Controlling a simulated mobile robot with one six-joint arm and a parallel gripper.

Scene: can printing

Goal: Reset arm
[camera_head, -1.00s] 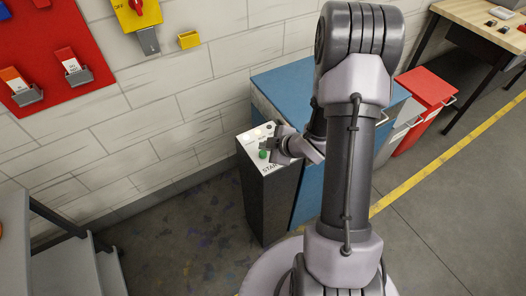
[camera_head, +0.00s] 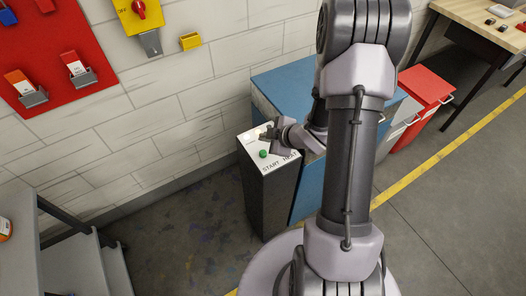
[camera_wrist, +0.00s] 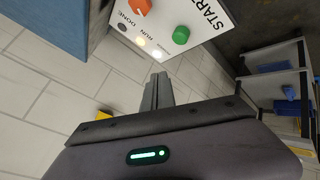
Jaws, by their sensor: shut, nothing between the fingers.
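My gripper (camera_head: 262,135) is just above the control box (camera_head: 270,200), near the back of its white top panel. In the wrist view my gripper (camera_wrist: 158,78) is shut and empty, with its fingertips a little apart in the picture from the panel (camera_wrist: 205,12). The panel carries a green button (camera_wrist: 181,35), an orange-red knob (camera_wrist: 139,6) and small lamps marked DONE and RUN. A lamp near RUN (camera_wrist: 140,41) looks lit. In the head view the green button (camera_head: 263,153) and the "START HEAT" lettering show, while my gripper hides part of the panel.
A blue cabinet (camera_head: 285,84) stands right behind the box, and a red drawer unit (camera_head: 425,90) is further right. A white brick wall (camera_head: 150,120) runs behind. Grey steps (camera_head: 70,262) stand at the left. The floor between steps and box is clear.

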